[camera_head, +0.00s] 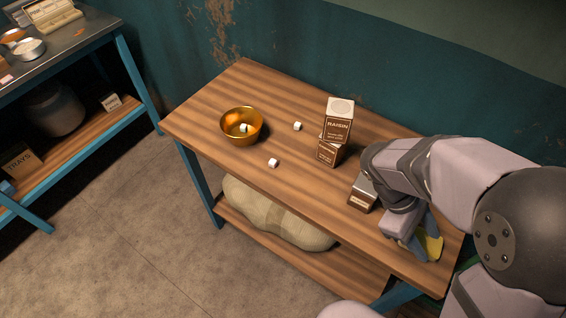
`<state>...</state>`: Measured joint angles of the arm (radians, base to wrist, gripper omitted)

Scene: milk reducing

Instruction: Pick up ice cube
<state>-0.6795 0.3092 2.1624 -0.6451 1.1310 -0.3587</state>
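Two small white cubes, which look like the ice cubes, lie on the wooden table (215,88). One ice cube (297,126) is near the middle of the table, and another ice cube (273,163) is closer to the front edge. A third whitish cube (244,128) is inside the gold bowl (229,117) at the left. My gripper (425,246) is low at the right end of the table, well away from the cubes. Something yellow shows at its fingers. My arm covers part of it, so I cannot tell whether it is open or shut.
Brown raisin boxes (338,121) are stacked behind the middle of the table. Another small box (363,193) lies beside my arm. A sack (275,213) is on the lower shelf. A second bench (92,52) stands at the left. The table is clear around the two cubes.

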